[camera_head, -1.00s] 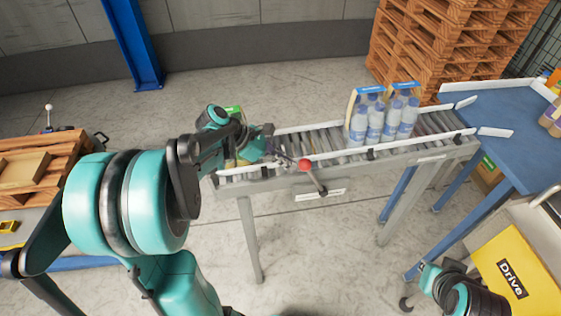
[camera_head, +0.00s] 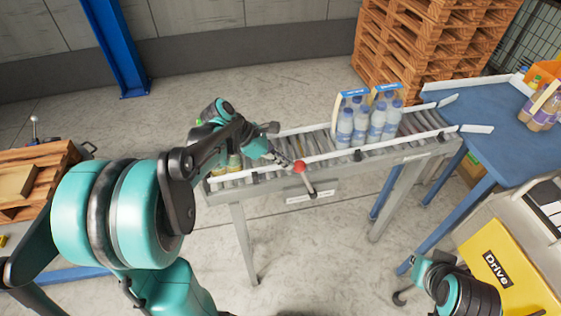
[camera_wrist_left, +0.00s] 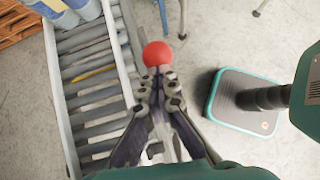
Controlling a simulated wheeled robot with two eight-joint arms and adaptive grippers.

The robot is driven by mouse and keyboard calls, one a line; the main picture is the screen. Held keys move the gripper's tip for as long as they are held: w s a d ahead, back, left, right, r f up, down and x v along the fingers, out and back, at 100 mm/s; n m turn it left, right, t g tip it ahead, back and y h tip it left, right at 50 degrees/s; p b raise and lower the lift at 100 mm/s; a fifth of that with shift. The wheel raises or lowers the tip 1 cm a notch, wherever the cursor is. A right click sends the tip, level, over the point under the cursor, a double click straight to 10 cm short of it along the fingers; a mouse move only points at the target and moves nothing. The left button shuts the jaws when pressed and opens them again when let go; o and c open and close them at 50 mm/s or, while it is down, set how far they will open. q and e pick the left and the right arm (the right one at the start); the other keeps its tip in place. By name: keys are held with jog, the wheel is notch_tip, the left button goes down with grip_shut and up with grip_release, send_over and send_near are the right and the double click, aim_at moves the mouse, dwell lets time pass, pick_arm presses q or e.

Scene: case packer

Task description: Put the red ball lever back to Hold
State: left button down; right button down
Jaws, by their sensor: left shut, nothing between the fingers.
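The red ball lever (camera_head: 300,167) stands on the front side of the roller conveyor, its ball leaning up and left from its pivot by a small label plate (camera_head: 312,195). The label is too small to read. My left gripper (camera_head: 284,160) is shut and empty, with its fingertips at the ball's left side. In the left wrist view the red ball (camera_wrist_left: 157,54) is just beyond the closed fingertips (camera_wrist_left: 158,74). They look touching or nearly so; I cannot tell which. The lever's rod is mostly hidden there. My right gripper's fingers do not show.
Packs of water bottles (camera_head: 367,122) stand on the conveyor (camera_head: 310,148). Yellowish bottles (camera_head: 234,163) stand at its left end, partly behind my left arm. A blue table (camera_head: 480,110) is at right, a yellow "Drive" cabinet (camera_head: 505,275) in front. Floor before the conveyor is clear.

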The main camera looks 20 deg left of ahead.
pick_arm(q)
jog(key=w+d+p, duration=0.1)
jog(key=w+d+r+g+y+p, duration=0.1)
jog(key=d, duration=0.1)
jog(key=w+d+r+y+p, duration=0.1)
jog(key=d, duration=0.1)
jog(key=shift+w+r+g, duration=0.2)
jog(key=shift+r+g, duration=0.05)
jog(key=shift+g, duration=0.15)
jog(key=w+d+f+g+y, duration=0.1)
jog(key=w+d+g+y, duration=0.1)
jog(key=w+d+y, duration=0.2)
jog(key=shift+w+d+g+p, duration=0.35)
jog(key=shift+w+d, duration=0.75)
jog(key=shift+d, duration=1.1)
notch_tip(320, 180, up, 13)
jog(key=a+p, duration=0.2)
jog(key=a, duration=0.1)
jog(key=shift+s, duration=0.25)
